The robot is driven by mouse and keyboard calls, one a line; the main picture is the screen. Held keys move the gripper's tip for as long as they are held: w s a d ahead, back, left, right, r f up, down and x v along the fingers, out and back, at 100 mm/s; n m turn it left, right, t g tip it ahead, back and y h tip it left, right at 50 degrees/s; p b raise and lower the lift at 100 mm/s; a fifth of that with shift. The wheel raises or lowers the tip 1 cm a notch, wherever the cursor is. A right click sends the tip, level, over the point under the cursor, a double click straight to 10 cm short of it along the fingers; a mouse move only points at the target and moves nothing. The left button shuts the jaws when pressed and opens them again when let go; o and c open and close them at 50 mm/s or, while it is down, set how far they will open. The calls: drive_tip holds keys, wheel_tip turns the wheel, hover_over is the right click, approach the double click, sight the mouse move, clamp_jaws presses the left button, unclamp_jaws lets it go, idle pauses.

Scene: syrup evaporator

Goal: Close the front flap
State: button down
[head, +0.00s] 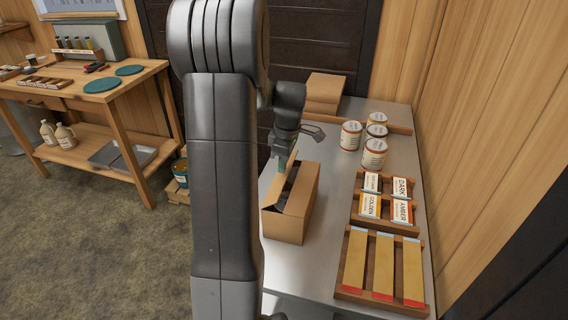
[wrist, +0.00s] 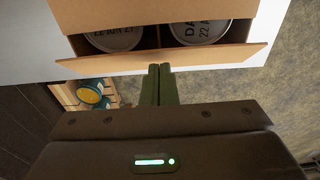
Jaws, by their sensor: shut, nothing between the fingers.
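An open cardboard box (head: 297,215) stands on the metal table, left of its middle. In the wrist view, a flap (wrist: 215,60) stands out along the box's near side, not lying over the opening. Two can lids (wrist: 115,38) with dark date print show in the gap between this flap and a cardboard panel (wrist: 150,14) over the far part. My gripper (wrist: 158,68) is shut and empty, its green fingertips at the flap's outer edge; whether they touch is unclear. In the head view my gripper (head: 282,163) is at the box's far left, and my arm hides part of the scene.
Several labelled cans (head: 373,154) stand to the right of the box. Wooden racks with label cards (head: 402,210) and long strips (head: 383,266) lie along the table's right side. Folded cardboard (head: 325,88) lies at the back. Bare metal table (head: 325,250) shows between box and racks.

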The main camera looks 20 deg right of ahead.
sight(295, 184)
drive_tip(key=shift+s+d+f, duration=0.1)
drive_tip(key=shift+f, duration=0.15)
drive_tip(key=shift+s+d+f+y+b, duration=0.15)
drive_tip(key=shift+d+y+b, duration=0.15)
drive_tip(key=shift+b, duration=0.1)
drive_tip(key=shift+s+d+f+t+y+b, duration=0.1)
drive_tip(key=shift+d+f+t+y+b, duration=0.1)
drive_tip(key=shift+t+y+b, duration=0.15)
drive_tip(key=b, duration=0.1)
drive_tip(key=f+t+y+b, duration=0.1)
drive_tip(key=b, duration=0.1)
drive_tip(key=shift+s+d+f+y, duration=0.15)
drive_tip(key=shift+s+d+y, duration=0.1)
drive_tip(key=shift+s+d, duration=0.15)
drive_tip(key=t+y+b, duration=0.1)
drive_tip(key=b, duration=0.1)
drive_tip(key=d+f+t+y+b, duration=0.1)
drive_tip(key=b, duration=0.1)
drive_tip(key=shift+s+f+y+b, duration=0.25)
drive_tip(key=shift+s+y+b, duration=0.05)
drive_tip(key=shift+b, duration=0.1)
drive_tip(key=shift+f+b, duration=0.1)
drive_tip(key=shift+b, duration=0.35)
drive_tip(key=shift+s, duration=0.1)
